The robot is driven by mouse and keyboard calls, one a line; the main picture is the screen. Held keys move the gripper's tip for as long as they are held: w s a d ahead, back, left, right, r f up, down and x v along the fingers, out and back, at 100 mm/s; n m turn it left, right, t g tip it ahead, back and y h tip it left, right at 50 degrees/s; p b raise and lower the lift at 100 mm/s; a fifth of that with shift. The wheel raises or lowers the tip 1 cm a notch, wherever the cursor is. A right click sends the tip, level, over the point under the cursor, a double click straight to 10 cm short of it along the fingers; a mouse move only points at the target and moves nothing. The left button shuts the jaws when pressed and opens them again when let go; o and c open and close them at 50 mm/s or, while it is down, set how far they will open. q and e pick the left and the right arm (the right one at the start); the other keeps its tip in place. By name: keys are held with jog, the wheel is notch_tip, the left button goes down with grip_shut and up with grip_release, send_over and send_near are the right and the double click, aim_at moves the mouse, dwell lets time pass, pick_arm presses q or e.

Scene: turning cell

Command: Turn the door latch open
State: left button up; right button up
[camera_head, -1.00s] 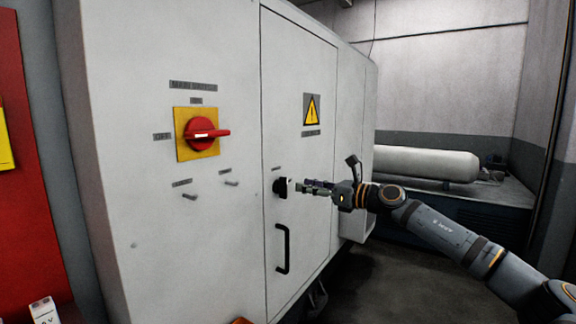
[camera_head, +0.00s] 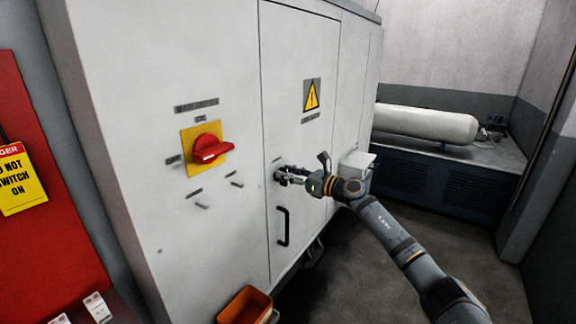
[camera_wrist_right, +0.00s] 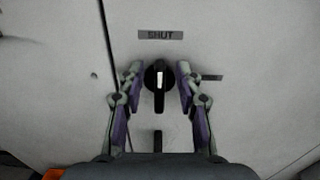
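The door latch is a round black knob with a raised grip and a white mark, on the grey cabinet door (camera_head: 300,130). In the right wrist view the latch (camera_wrist_right: 159,86) stands with its grip upright, under a label reading SHUT (camera_wrist_right: 160,35). My right gripper (camera_head: 286,174) is at the latch in the head view and hides most of it. In the wrist view the right gripper (camera_wrist_right: 158,80) is open, one finger on each side of the knob, with a small gap around the grip. My left gripper is in no view.
A black door handle (camera_head: 283,226) is below the latch. A red main switch (camera_head: 208,150) on a yellow plate is to the left, with small pegs below. An orange bin (camera_head: 244,306) stands at the bottom. Free floor lies to the right.

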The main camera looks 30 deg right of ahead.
grip_shut()
jog(key=shift+m, duration=0.4)
jog(key=shift+w+d+f+m+p, duration=0.15)
jog(key=shift+d+f+m+p, duration=0.15)
jog(key=shift+m+p, duration=1.9)
jog(key=shift+w+d+f+m+p, duration=0.1)
jog(key=shift+d+f+m+p, duration=0.45)
jog(key=shift+m, duration=3)
jog(key=shift+w+d+f+m+p, duration=0.15)
jog(key=shift+m+p, duration=1.55)
jog(key=shift+m, duration=1.15)
jog(key=shift+a, duration=0.1)
